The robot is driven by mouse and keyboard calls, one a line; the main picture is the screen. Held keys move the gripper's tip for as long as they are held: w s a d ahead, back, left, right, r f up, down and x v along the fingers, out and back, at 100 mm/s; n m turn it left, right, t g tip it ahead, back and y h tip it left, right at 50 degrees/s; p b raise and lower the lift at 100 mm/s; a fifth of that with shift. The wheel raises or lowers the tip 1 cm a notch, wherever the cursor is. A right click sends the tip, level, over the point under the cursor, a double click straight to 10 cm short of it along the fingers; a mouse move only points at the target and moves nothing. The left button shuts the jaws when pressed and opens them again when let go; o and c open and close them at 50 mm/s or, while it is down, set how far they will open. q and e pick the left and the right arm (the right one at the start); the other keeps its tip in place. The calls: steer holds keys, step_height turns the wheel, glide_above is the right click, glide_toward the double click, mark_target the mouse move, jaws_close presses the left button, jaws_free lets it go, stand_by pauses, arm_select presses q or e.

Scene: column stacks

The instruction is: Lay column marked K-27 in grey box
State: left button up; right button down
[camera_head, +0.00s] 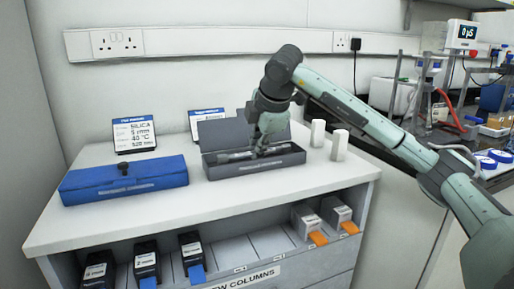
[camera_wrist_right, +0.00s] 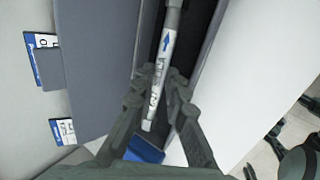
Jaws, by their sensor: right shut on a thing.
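The grey box (camera_head: 252,170) stands on the white cabinet top with its lid up behind it. It also shows in the wrist view (camera_wrist_right: 197,42). My right gripper (camera_head: 262,150) reaches down into the box from above and is shut on a slim white column (camera_wrist_right: 162,75). The column lies lengthwise along the box, at or just above its floor; contact cannot be told. It bears a blue arrow and print like "SILICA" with a K mark, not fully legible. In the head view the column (camera_head: 234,156) shows left of the fingers. My left gripper is not in view.
A closed blue box (camera_head: 125,182) stands left of the grey one. Two small white blocks (camera_head: 340,145) stand to the right. Two sign cards (camera_head: 134,134) stand behind the boxes. Labelled cartons (camera_head: 146,262) sit on the shelf below. The front of the top is clear.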

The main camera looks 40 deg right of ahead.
steer(key=shift+f+b, duration=0.35)
stand_by(0.4)
steer(key=c, duration=1.5)
jaws_free()
steer(key=shift+o, duration=0.2)
steer(key=shift+s, duration=0.1)
steer(key=v, duration=1.2)
